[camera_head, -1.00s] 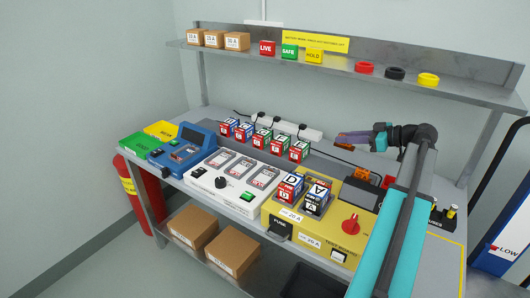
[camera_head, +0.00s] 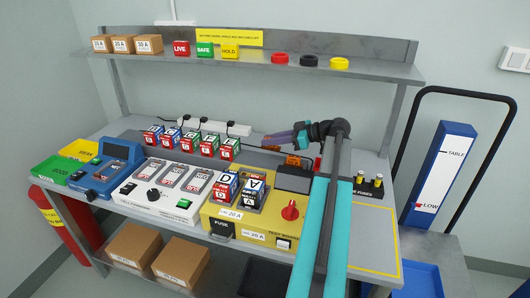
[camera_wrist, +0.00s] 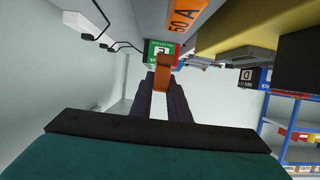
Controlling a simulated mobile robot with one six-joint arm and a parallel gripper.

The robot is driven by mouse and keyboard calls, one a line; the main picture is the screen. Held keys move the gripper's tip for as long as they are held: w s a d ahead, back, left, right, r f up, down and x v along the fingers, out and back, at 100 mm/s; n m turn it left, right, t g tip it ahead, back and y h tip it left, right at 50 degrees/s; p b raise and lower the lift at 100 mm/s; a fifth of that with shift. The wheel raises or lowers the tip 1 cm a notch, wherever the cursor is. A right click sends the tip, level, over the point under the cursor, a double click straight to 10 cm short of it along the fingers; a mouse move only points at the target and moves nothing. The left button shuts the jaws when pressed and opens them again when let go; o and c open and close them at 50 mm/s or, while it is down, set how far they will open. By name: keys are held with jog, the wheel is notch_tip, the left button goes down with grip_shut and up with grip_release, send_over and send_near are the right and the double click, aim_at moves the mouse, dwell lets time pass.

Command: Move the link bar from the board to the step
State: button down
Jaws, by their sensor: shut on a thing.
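My gripper (camera_head: 272,139) is shut on the link bar, a short orange-brown bar (camera_wrist: 163,72), above the back of the bench. The bar stands out between the two dark fingers in the wrist view; in the head view it is too small to make out clearly. The board is the yellow test board (camera_head: 270,231) at the front of the bench, with lettered blocks, a red knob and 20 A labels. The gripper is behind the board and apart from it. A grey platform (camera_head: 458,262) with a black handrail stands right of the bench; it may be the step.
A blue-and-white panel (camera_head: 441,165) marked TABLE and LOW stands by the handrail. Lettered cubes (camera_head: 190,141) and a white power strip (camera_head: 228,128) lie near the gripper. A shelf (camera_head: 375,70) hangs above. A blue tray (camera_head: 418,276) is low at the right.

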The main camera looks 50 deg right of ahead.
jog(key=shift+f, duration=1)
jog(key=shift+f+p, duration=0.35)
jog(key=shift+f, duration=1.55)
jog(key=shift+f, duration=0.1)
jog(key=c, duration=1.7)
grip_release()
jog(key=b+v, duration=0.2)
jog(key=v, duration=1)
jog(key=shift+s, duration=0.1)
